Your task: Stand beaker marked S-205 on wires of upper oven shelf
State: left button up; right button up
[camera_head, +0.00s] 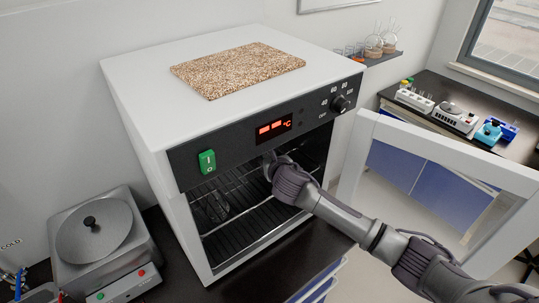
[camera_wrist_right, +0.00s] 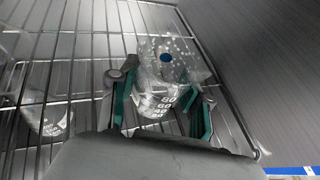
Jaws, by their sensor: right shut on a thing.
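The white oven (camera_head: 180,190) stands open, with wire shelves inside. My right gripper (camera_head: 270,165) reaches through the front opening at upper shelf height; its fingertips are hidden in the head view. In the right wrist view, its green-padded fingers (camera_wrist_right: 163,108) are shut on a clear glass beaker (camera_wrist_right: 158,97) with white graduations. The S-205 mark is not readable. The wires of the oven shelf (camera_wrist_right: 75,45) show behind and around the beaker; whether its base touches them I cannot tell. My left gripper is not in view.
Another glass vessel (camera_head: 217,207) is inside at the left; a graduated glass (camera_wrist_right: 50,117) shows left in the wrist view. The oven wall (camera_wrist_right: 260,60) is close at right. The open door (camera_head: 450,150) stands right of my arm.

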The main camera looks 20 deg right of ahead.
jog(key=o, duration=1.1)
jog(key=shift+f, duration=0.1)
jog(key=shift+o, duration=0.2)
jog(key=shift+s+r, duration=0.2)
jog(key=shift+s, duration=0.1)
jog(key=b+v, duration=0.3)
jog(key=v, duration=0.7)
jog(key=shift+s, duration=0.1)
jog(key=shift+s+r, duration=0.35)
jog(key=shift+s, duration=0.15)
